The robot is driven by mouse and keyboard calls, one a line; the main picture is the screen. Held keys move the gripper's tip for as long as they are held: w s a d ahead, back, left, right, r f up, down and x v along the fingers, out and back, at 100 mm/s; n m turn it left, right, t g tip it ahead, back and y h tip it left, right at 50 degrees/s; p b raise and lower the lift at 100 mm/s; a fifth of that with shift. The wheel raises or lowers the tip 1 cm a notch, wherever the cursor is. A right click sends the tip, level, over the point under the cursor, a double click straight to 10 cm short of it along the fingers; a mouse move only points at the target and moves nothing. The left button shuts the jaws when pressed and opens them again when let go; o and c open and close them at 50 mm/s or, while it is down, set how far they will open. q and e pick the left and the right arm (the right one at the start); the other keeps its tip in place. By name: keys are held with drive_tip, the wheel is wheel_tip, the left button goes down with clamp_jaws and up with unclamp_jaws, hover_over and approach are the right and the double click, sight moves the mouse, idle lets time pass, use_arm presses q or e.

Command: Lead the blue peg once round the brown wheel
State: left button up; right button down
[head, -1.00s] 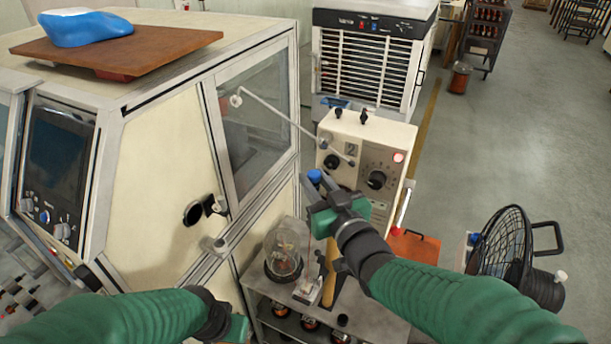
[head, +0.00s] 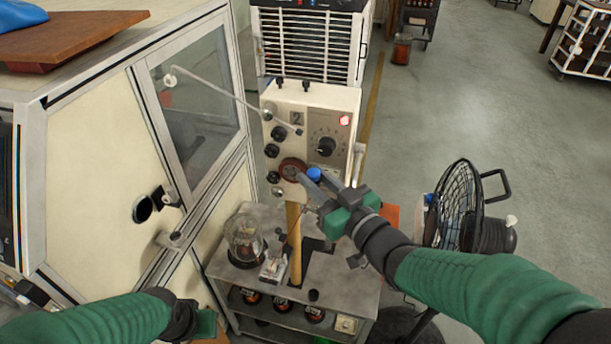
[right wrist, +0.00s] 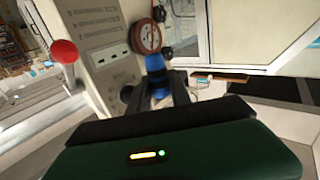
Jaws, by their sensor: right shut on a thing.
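The brown wheel (head: 293,169) is on the lower front of a cream control box. It also shows in the right wrist view (right wrist: 147,37). The blue peg (head: 314,174) is just right of the wheel in the head view. In the right wrist view the peg (right wrist: 155,66) stands up between the fingers, just below the wheel; I cannot tell whether they touch. My right gripper (head: 311,185) is shut on the peg, with its fingers partly hidden. My left gripper (head: 206,324) is low at the left, far from the wheel; its fingers are not clear.
Below are a glass dome (head: 247,238) and a wooden handle (head: 294,240) on a metal cart (head: 350,290). A cage fan (head: 458,205) stands right. A red-knobbed lever (right wrist: 65,52) is near the gripper.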

drive_tip(key=w+a+f+b, duration=0.2)
drive_tip(key=a+f+b, duration=0.4)
drive_tip(key=f+b, duration=0.2)
drive_tip(key=shift+w+a+f+b, duration=0.25)
drive_tip(key=shift+f+b, duration=0.15)
drive_tip(key=shift+b, duration=0.25)
drive_tip(key=shift+d, duration=0.1)
